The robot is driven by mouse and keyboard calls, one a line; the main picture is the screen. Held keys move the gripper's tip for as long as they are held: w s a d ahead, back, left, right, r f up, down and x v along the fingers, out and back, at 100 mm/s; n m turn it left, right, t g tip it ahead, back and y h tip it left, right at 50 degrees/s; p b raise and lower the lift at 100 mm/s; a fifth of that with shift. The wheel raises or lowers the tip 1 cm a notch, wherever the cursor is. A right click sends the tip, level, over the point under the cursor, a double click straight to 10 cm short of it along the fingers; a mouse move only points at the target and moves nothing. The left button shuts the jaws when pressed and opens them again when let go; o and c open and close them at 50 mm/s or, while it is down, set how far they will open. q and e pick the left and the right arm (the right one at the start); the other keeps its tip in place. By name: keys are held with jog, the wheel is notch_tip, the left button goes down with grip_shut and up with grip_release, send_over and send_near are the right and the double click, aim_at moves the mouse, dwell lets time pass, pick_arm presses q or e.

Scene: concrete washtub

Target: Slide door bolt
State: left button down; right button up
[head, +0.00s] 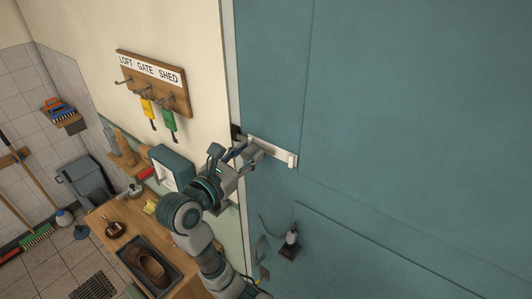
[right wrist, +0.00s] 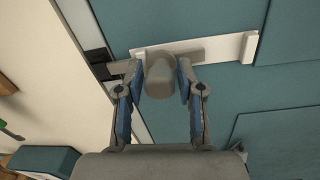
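The door bolt is on the teal door (head: 400,110), near its left edge. Its pale plate (head: 278,149) ends in a raised white block (right wrist: 248,47) at the right. In the right wrist view the grey bolt bar (right wrist: 122,67) reaches left across the door edge to a dark bracket (right wrist: 98,62) on the frame; how far it enters is unclear. My right gripper (head: 246,155) is at the bolt. My left gripper is not in view.
A key rack (head: 152,82) with several hooks and hanging keys is on the cream wall. A teal-framed box (head: 172,168) is left of my right arm. A dark fixture (head: 290,245) hangs low on the door.

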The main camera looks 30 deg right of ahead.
aim_at(244, 157)
jog(key=shift+o, duration=0.4)
jog(key=shift+a, duration=0.15)
jog(key=shift+s+a+f, duration=0.15)
jog(key=shift+s+a, duration=0.1)
jog(key=shift+a, duration=0.2)
jog(key=shift+s+a+b, duration=0.3)
jog(key=shift+s+a, duration=0.05)
jog(key=shift+a, duration=0.3)
jog(key=shift+v, duration=2.2)
